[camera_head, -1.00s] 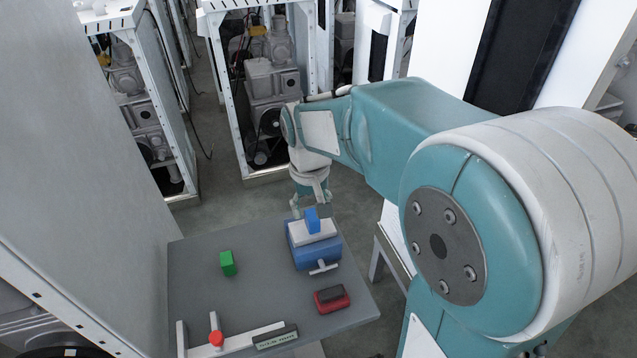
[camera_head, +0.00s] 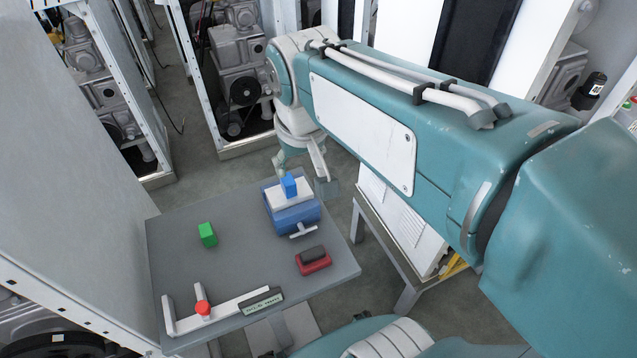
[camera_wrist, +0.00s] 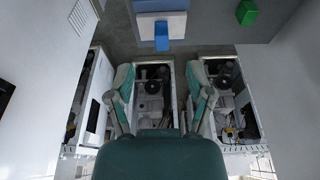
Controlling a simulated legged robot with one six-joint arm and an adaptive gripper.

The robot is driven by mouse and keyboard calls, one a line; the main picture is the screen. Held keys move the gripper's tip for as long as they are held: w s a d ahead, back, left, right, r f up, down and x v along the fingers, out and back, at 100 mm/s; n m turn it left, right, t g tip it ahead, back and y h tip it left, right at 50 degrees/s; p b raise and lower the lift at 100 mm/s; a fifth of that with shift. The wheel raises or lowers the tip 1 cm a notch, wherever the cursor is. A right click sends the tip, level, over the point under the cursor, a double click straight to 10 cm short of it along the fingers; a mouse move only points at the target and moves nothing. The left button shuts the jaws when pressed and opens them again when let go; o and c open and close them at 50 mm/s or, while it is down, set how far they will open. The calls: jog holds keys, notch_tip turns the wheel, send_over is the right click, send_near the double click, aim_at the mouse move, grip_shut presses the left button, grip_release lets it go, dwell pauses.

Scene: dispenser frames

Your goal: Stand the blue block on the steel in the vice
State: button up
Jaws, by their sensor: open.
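The blue block (camera_head: 289,185) stands upright on the pale steel piece (camera_head: 299,194) held in the blue vice (camera_head: 294,217), on the right part of the grey table. My gripper (camera_head: 303,176) is open and empty at the vice's far side, apart from the block. In the wrist view, my gripper's two fingers (camera_wrist: 160,72) are spread wide, with nothing between them. That view also shows the block (camera_wrist: 161,36) against the steel (camera_wrist: 148,25) at the top, beyond the fingertips. The block's underside is hidden.
A green block (camera_head: 208,234) stands on the table (camera_head: 235,265) left of the vice. A red-and-black item (camera_head: 313,261) lies in front of the vice. Machine cabinets (camera_head: 235,85) stand behind.

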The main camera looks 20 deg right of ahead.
jog(key=s+f+t, duration=0.2)
jog(key=s, duration=0.4)
jog(key=shift+s+f+t, duration=0.2)
jog(key=shift+f+t, duration=0.15)
jog(key=shift+t, duration=0.05)
dwell(0.8)
